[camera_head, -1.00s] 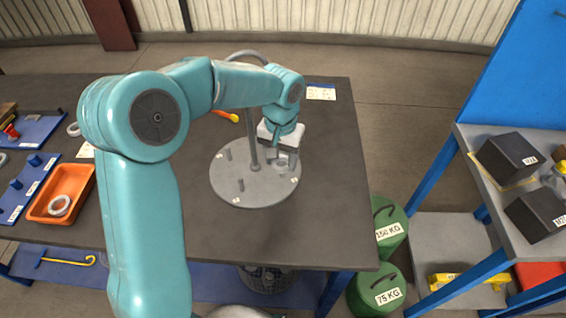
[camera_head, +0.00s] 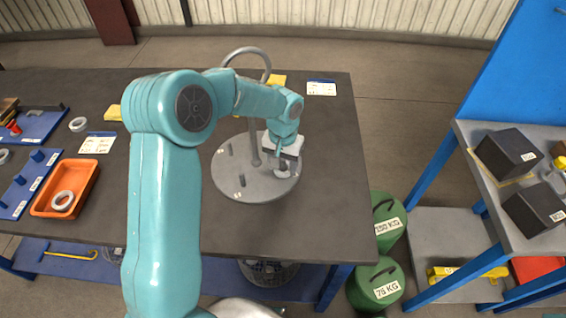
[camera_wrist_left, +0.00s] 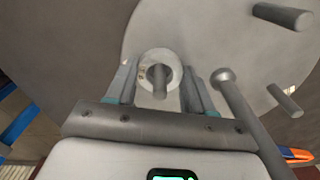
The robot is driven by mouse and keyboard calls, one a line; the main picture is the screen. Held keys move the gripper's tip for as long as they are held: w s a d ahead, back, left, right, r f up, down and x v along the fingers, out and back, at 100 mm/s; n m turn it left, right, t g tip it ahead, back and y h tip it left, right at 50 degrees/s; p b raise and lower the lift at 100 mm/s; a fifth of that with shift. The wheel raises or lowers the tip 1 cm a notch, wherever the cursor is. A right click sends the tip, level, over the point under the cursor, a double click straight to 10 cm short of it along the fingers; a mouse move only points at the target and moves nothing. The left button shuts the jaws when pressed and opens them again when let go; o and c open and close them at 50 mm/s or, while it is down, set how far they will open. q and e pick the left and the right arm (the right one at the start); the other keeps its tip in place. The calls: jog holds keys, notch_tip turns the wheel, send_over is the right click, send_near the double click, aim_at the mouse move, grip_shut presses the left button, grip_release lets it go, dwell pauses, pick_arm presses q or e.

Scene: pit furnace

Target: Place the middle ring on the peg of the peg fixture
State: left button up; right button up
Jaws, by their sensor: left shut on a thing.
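The peg fixture is a round grey plate (camera_head: 262,189) with several short pegs and a tall hooked post, on the dark table. My left gripper (camera_head: 281,168) is at the plate's right side, pointing down. It is shut on a pale ring (camera_head: 283,174), the middle ring as far as I can tell. In the left wrist view the ring (camera_wrist_left: 174,66) sits between the fingers (camera_wrist_left: 160,88), and a peg (camera_wrist_left: 160,82) shows through its hole. The ring appears to be around the peg; its height above the plate is unclear. My right gripper is not in view.
The post (camera_head: 254,135) stands just left of my gripper; it also shows in the left wrist view (camera_wrist_left: 245,115). An orange tray (camera_head: 40,207) holds another ring (camera_head: 63,200), and a further ring (camera_head: 78,124) lies behind it. The table's right front is clear.

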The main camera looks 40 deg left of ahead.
pick_arm(q)
jog(key=o, duration=1.2)
jog(key=shift+w+f, duration=0.1)
jog(key=shift+f, duration=0.05)
jog(key=shift+c, duration=0.2)
notch_tip(320, 180, up, 12)
jog(key=shift+f, duration=0.2)
jog(key=shift+r, duration=0.4)
